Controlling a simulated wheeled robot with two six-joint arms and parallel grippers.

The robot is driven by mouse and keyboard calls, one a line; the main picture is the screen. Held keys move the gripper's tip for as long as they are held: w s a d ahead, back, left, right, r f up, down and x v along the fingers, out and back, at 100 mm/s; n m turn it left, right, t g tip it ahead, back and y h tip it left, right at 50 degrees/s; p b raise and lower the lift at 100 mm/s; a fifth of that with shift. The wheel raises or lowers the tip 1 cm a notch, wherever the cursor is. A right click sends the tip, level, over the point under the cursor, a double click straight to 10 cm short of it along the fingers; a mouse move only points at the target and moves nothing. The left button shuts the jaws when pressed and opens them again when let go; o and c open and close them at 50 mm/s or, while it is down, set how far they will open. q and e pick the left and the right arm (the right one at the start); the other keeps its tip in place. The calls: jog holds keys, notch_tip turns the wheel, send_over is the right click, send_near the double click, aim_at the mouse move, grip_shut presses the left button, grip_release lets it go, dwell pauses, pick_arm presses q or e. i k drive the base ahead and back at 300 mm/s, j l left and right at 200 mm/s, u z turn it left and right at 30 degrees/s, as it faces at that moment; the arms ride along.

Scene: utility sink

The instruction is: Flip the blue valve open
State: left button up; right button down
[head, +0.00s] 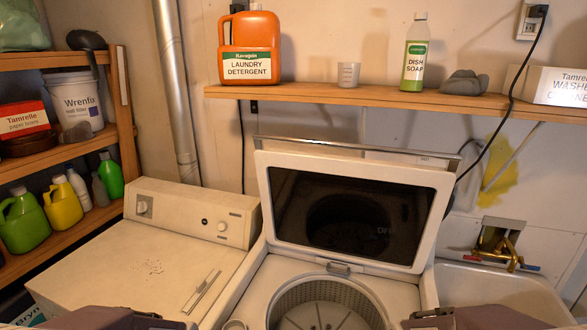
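The blue valve (531,267) is a small blue handle at the right end of a brass faucet (497,248). The faucet is set in a recessed wall box above the white utility sink (515,290) at the right. A red handle (475,258) is at the faucet's left end. The blue handle looks roughly level, but it is too small to tell its exact turn. Only purple-grey parts of my two arms show at the bottom edge, well below and apart from the valve. Neither gripper's fingers show.
An open-lidded washer (345,218) stands left of the sink, beside a closed white machine (135,245). A wooden shelf (330,95) above holds an orange detergent jug (249,47) and a dish soap bottle (414,55). A black cord (517,75) hangs near the sink. Shelving (62,150) is at left.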

aim_at(523, 266)
jog(key=z, duration=1.75)
jog(key=i+l+u, duration=0.1)
jog(key=l, duration=0.25)
jog(key=i+l+u, duration=0.1)
jog(key=l, duration=0.25)
jog(key=i+l+u, duration=0.1)
jog(key=l, duration=0.3)
jog(key=i+l+u, duration=0.15)
jog(key=l, duration=0.25)
jog(key=i+l+u, duration=0.1)
jog(key=l, duration=0.3)
jog(key=i+l+u, duration=0.3)
jog(key=i+l, duration=0.25)
jog(key=i+l+u, duration=0.3)
jog(key=i+l, duration=0.35)
jog(key=l, duration=0.1)
